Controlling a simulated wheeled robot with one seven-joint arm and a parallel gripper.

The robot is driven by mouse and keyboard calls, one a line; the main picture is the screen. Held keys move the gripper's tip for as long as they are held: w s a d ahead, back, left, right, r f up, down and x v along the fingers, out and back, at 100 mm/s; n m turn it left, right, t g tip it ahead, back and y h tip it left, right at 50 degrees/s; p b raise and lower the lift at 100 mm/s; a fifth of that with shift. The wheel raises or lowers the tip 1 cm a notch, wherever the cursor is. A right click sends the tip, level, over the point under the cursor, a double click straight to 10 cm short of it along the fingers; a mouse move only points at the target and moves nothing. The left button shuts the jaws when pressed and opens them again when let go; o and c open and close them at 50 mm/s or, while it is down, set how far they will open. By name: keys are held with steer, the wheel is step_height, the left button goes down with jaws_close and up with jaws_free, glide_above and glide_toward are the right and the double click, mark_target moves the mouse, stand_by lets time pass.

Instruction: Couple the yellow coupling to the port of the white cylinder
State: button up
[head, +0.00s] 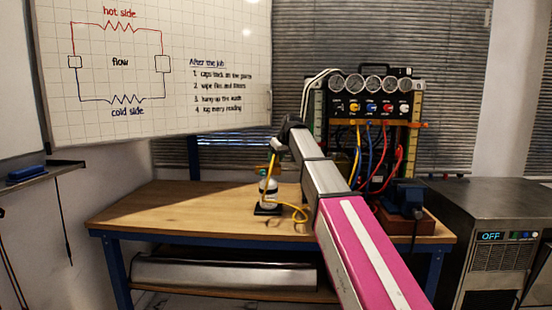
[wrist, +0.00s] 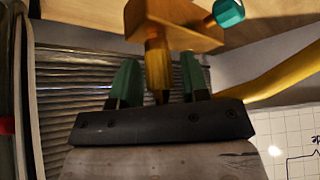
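The white cylinder (head: 271,186) stands upright on a dark base on the wooden bench. Its orange-brown valve block (wrist: 178,22) with a teal knob (wrist: 228,12) fills the top of the wrist view. The yellow coupling (wrist: 158,68) lies against the block, in line with its port; I cannot tell whether it is locked. My gripper (wrist: 157,82) has its green-tipped fingers on either side of the coupling, with visible gaps, so it looks open. In the head view my gripper is small and largely hidden by my arm. A yellow hose (head: 299,212) loops down beside the cylinder.
A gauge panel (head: 370,105) with several dials and coloured hoses stands at the bench's back right. A blue vise (head: 404,195) sits at the right end. The bench's left part (head: 170,205) is clear. A whiteboard (head: 150,65) hangs at left.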

steer(key=o, duration=0.6)
steer(key=shift+c, duration=0.2)
steer(key=shift+r, duration=0.1)
steer(key=v, duration=1)
steer(key=shift+s+r, duration=0.2)
steer(key=shift+r, duration=0.1)
